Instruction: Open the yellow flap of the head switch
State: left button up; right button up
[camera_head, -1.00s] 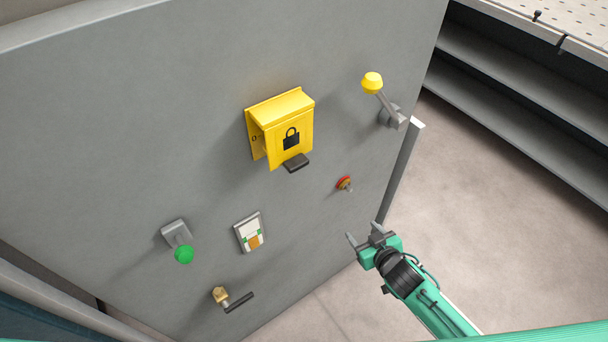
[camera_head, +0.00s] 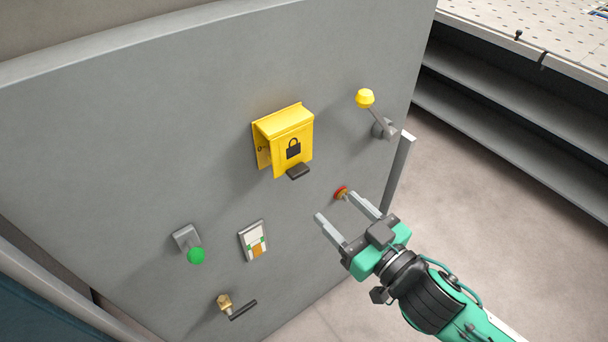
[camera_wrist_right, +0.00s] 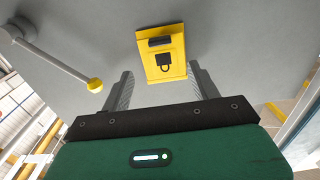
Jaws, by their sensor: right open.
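The yellow flap (camera_head: 293,150) with a black padlock mark hangs down over the front of the yellow switch box (camera_head: 282,120) on the grey panel. A dark tab (camera_head: 298,171) sticks out at its lower edge. My right gripper (camera_head: 341,206) is open and empty, below and to the right of the flap and apart from it. In the right wrist view the flap (camera_wrist_right: 164,70) appears ahead, between the two spread fingers (camera_wrist_right: 160,88), with its dark tab (camera_wrist_right: 161,42) on the upper side. My left gripper is not in view.
A yellow-knobbed lever (camera_head: 366,99) is at the upper right, and a red knob (camera_head: 340,192) sits near my right fingers. Shelves (camera_head: 500,115) stand right.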

aim_at(302, 173)
jog(key=p+x, duration=0.3)
jog(key=x, duration=0.7)
jog(key=shift+w+r, duration=0.1)
jog(key=shift+w+a+p, duration=0.35)
jog(key=shift+w+a, duration=0.15)
jog(key=shift+w, duration=0.05)
jog(key=shift+c, duration=0.2)
grip_shut()
jog(key=shift+d, duration=0.1)
